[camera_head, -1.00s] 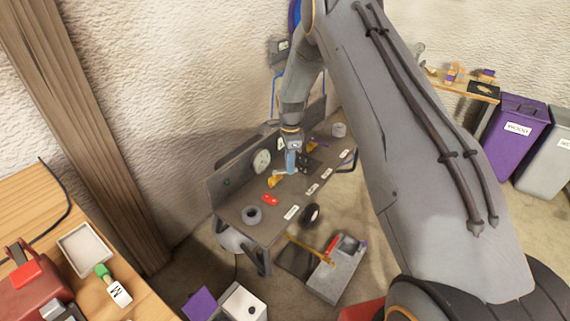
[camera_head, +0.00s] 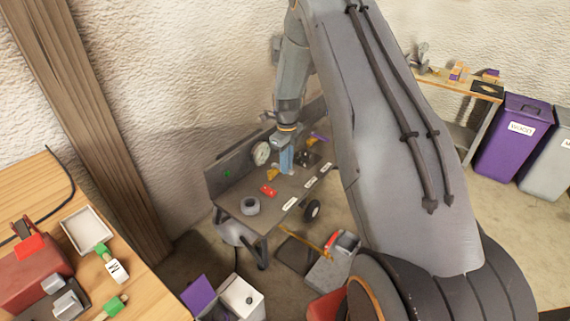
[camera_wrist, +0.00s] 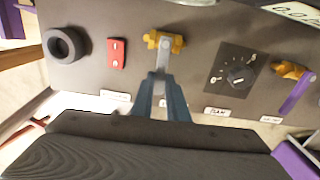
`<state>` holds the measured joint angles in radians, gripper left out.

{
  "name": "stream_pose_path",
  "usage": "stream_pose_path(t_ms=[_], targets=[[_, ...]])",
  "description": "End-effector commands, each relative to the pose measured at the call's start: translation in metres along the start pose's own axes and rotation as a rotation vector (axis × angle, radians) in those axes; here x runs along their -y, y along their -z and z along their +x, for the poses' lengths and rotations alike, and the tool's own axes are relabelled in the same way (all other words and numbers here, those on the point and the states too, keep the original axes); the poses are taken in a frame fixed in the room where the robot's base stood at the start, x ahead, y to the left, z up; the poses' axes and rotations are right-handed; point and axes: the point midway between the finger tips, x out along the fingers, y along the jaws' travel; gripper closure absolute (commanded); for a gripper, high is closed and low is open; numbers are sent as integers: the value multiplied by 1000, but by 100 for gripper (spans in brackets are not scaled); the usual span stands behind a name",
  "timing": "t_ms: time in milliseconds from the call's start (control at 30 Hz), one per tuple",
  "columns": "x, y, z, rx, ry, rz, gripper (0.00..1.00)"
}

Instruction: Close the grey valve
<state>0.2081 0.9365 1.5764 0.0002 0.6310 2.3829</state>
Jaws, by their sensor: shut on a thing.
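The grey valve has a brass body (camera_wrist: 178,43) and a grey lever (camera_wrist: 162,55), seen in the wrist view on the dark panel of a low bench. Its lever points down the picture, roughly crosswise to the brass body. My gripper (camera_wrist: 161,82) is shut on the lever's outer end, so that end is partly hidden. In the head view, my gripper (camera_head: 286,160) is over the bench beside the small brass body (camera_head: 272,174); the lever is too small to make out there.
A purple-handled valve (camera_wrist: 297,95) and a black dial (camera_wrist: 236,73) are right of the gripper. A red switch (camera_wrist: 116,53) and a grey ring (camera_wrist: 65,45) are left. A round gauge (camera_head: 261,152) stands behind. A toolbox (camera_head: 330,268) sits on the floor in front.

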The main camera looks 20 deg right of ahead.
Motion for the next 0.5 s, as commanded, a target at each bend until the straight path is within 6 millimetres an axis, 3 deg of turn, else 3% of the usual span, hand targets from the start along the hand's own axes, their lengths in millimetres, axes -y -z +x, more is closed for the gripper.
stream_pose_path(t_ms=[500], targets=[[-1,-5,-3,9,7,56,100]])
